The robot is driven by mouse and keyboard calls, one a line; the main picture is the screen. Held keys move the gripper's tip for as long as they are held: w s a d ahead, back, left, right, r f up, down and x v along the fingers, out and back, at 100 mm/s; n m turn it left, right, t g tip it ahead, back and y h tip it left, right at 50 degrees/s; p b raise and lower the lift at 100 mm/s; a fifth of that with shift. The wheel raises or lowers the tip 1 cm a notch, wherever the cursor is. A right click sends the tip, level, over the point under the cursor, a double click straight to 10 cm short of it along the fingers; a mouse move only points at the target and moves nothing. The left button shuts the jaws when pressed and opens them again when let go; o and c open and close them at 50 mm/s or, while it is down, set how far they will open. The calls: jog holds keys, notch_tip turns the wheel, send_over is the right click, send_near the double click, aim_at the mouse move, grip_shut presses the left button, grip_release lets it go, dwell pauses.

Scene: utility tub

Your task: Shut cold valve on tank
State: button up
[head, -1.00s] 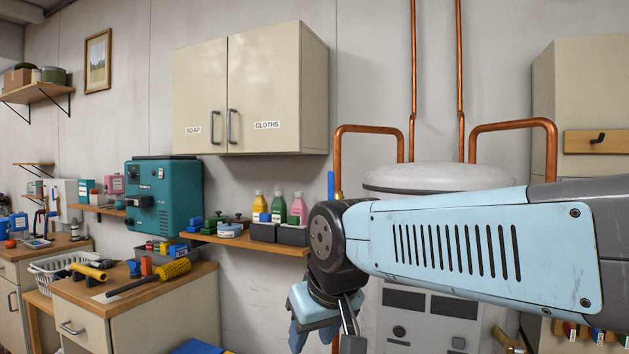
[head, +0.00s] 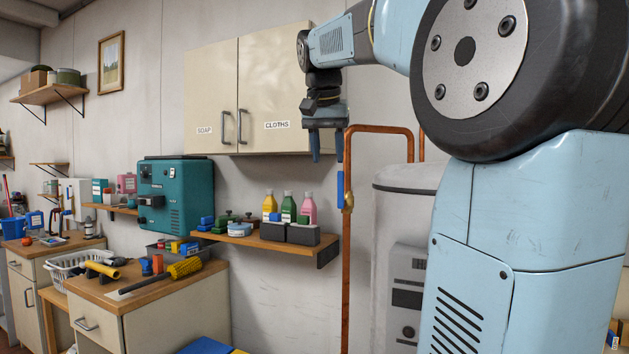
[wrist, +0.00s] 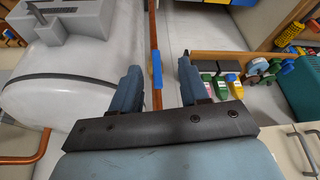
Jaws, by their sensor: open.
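The tank (head: 405,215) is a pale grey cylinder right of centre in the head view, partly hidden by my arm. It also fills the left of the wrist view (wrist: 70,95). A copper pipe (head: 347,270) runs down its left side. On that pipe is a valve with a brass body (head: 348,201) and a blue lever (head: 341,187), which points up along the pipe. My gripper (head: 328,150) is open and empty, fingers down, above the lever. In the wrist view the blue lever (wrist: 157,69) shows between and beyond the open fingers (wrist: 161,76).
A wall cabinet (head: 270,90) is just behind and left of my gripper. Below it, a shelf (head: 265,240) holds bottles and small items. A teal box (head: 178,200) and a cluttered wooden counter (head: 130,290) stand further left. The wall beside the pipe is clear.

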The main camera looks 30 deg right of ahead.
aim_at(342, 178)
jog(key=w+d+r+m, duration=0.3)
jog(key=w+d+r, duration=0.1)
jog(key=r, duration=0.2)
jog(key=shift+g+h, duration=0.4)
jog(key=x, duration=1.4)
jog(key=shift+f, duration=0.1)
grip_shut()
